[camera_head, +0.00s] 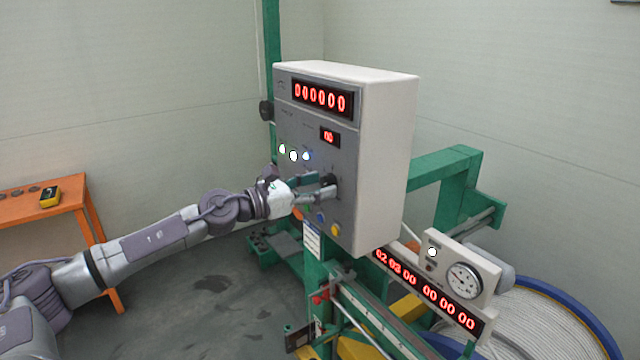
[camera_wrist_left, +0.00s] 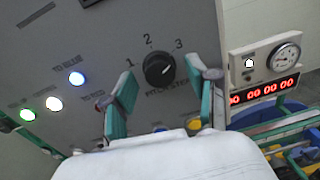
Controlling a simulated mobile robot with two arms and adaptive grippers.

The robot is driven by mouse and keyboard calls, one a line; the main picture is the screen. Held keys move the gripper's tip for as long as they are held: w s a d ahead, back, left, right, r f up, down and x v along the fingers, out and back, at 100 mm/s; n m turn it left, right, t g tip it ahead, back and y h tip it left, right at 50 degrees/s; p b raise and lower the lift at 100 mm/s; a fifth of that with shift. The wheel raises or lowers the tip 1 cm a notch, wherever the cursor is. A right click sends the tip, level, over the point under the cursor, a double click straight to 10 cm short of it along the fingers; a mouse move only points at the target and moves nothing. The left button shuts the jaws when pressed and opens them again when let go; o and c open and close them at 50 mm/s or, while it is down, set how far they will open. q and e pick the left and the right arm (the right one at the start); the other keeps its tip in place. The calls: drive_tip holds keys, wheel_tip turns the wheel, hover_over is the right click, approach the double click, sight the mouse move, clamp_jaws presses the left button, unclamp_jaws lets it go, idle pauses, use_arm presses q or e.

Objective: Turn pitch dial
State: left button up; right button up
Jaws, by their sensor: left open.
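The pitch dial is a round black knob (camera_wrist_left: 158,70) on the grey panel, with the marks 1, 2 and 3 around its top. In the head view the dial (camera_head: 330,180) is partly hidden by my left gripper (camera_head: 323,189), which is at the panel face. In the left wrist view my left gripper's green-padded fingers stand open, one on each side of the dial, with a gap to it. I cannot tell clearly which number the dial points to. My right gripper is not in view.
The control box (camera_head: 385,150) carries a red display (camera_head: 322,97), lit buttons (camera_head: 293,155) and a yellow button (camera_head: 335,229). A gauge (camera_head: 464,281) and a counter strip (camera_head: 425,290) sit at the lower right. An orange table (camera_head: 60,207) stands at the left; grey floor lies between.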

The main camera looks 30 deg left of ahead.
use_arm(q)
drive_tip(key=shift+s, duration=0.1)
drive_tip(key=shift+c, duration=0.7)
drive_tip(key=c, duration=0.5)
clamp_jaws()
drive_tip(key=shift+a, duration=0.1)
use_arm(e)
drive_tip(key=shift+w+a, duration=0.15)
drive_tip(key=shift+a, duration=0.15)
use_arm(q)
drive_tip(key=shift+n, duration=0.3)
drive_tip(key=n, duration=0.5)
drive_tip(key=shift+n+p, duration=0.3)
drive_tip(key=shift+p, duration=0.05)
drive_tip(key=n+p, duration=0.1)
drive_tip(key=n, duration=0.4)
drive_tip(key=shift+n, duration=0.4)
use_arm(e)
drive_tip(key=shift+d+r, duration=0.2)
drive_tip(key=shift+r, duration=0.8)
